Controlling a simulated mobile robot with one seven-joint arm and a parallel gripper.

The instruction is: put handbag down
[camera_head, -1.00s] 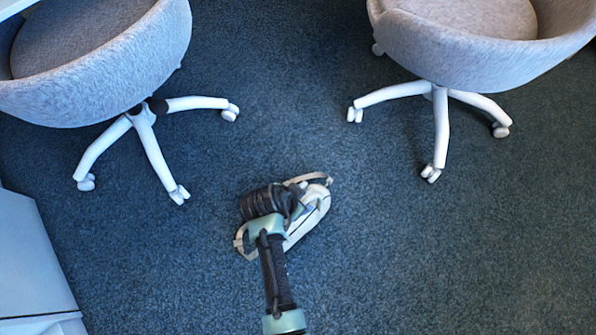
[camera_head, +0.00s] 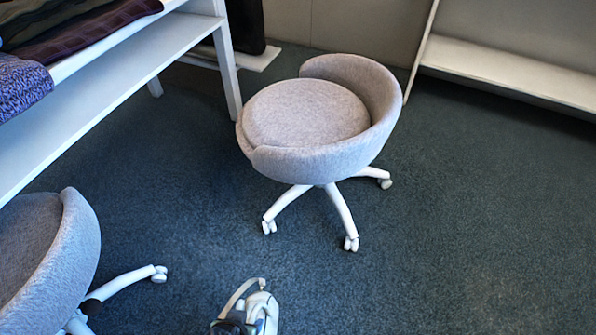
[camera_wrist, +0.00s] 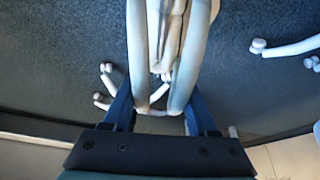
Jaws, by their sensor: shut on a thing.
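The handbag (camera_head: 262,312) is pale cream with a curved handle, at the bottom edge of the head view, partly cut off. In the wrist view the pale handbag (camera_wrist: 172,60) hangs between the two blue fingers of my gripper (camera_wrist: 158,112). The gripper is shut on it. The head view shows only a small part of my gripper beside the bag, at the frame's bottom edge. Carpet shows around the bag; I cannot tell whether it touches the floor.
A grey swivel chair (camera_head: 312,115) with white castors stands ahead. Another grey chair (camera_head: 45,255) is at the lower left. A white table (camera_head: 110,65) with folded cloths (camera_head: 75,35) is upper left. A white shelf (camera_head: 510,75) is upper right. Carpet on the right is clear.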

